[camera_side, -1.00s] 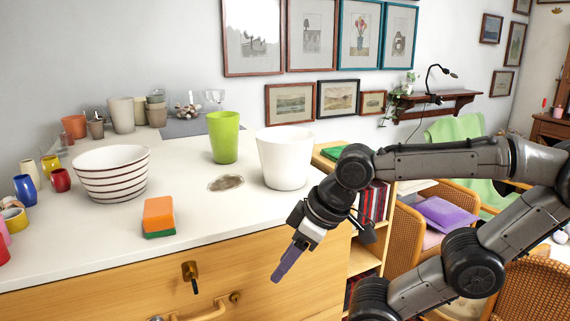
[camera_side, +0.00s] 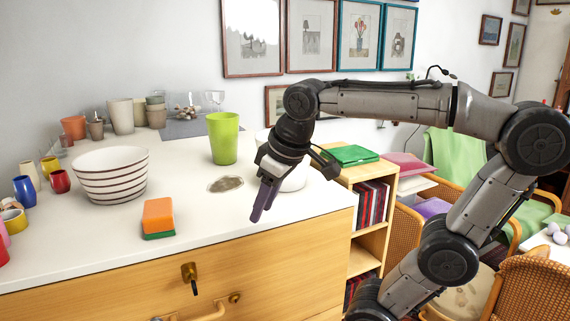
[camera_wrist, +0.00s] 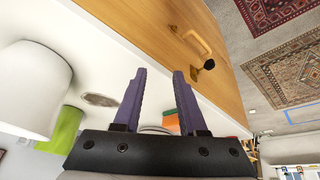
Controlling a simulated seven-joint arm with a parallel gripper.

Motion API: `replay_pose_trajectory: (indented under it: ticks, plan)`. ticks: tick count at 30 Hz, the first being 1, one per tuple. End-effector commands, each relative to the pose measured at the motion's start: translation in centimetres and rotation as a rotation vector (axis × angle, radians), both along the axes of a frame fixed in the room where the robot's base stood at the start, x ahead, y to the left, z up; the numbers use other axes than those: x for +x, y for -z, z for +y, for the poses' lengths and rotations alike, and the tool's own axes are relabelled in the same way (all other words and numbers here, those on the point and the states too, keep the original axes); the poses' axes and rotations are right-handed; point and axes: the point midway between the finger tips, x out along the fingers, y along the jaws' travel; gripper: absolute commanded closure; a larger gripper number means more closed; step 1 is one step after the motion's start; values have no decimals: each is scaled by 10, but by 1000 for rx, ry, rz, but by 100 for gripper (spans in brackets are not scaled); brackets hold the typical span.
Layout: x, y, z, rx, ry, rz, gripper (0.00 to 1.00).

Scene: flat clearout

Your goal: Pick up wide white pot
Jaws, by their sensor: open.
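The wide white pot (camera_side: 294,180) stands upright on the white dresser top, mostly hidden behind my gripper and wrist in the side view. In the wrist view the pot (camera_wrist: 33,90) shows large at the left, to the left of the fingers and apart from them. My gripper (camera_side: 263,208) has purple fingers that point down in front of the pot, near the front edge of the dresser top. In the wrist view my gripper (camera_wrist: 157,75) is open, with nothing between the fingers.
A green cup (camera_side: 223,140) stands left of the pot, with a small dish (camera_side: 226,184) in front. A striped bowl (camera_side: 110,176) and an orange and green sponge (camera_side: 158,217) are further left. A shelf with a green book (camera_side: 350,155) adjoins the right side.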

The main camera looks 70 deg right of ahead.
Motion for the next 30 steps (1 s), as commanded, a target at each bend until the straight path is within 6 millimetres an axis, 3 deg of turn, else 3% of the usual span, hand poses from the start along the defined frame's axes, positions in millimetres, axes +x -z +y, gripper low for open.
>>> replay_pose_trajectory:
  ticks: [1,6,15,21,30]
  plan:
    - [15,-15,-16,-11,42,23,59]
    - [49,-57,-69,-48,168,97,59]
    - [79,-99,-164,-74,389,221,59]
    - [91,-77,-191,53,617,337,59]
    - [93,-53,-201,126,748,406,59]
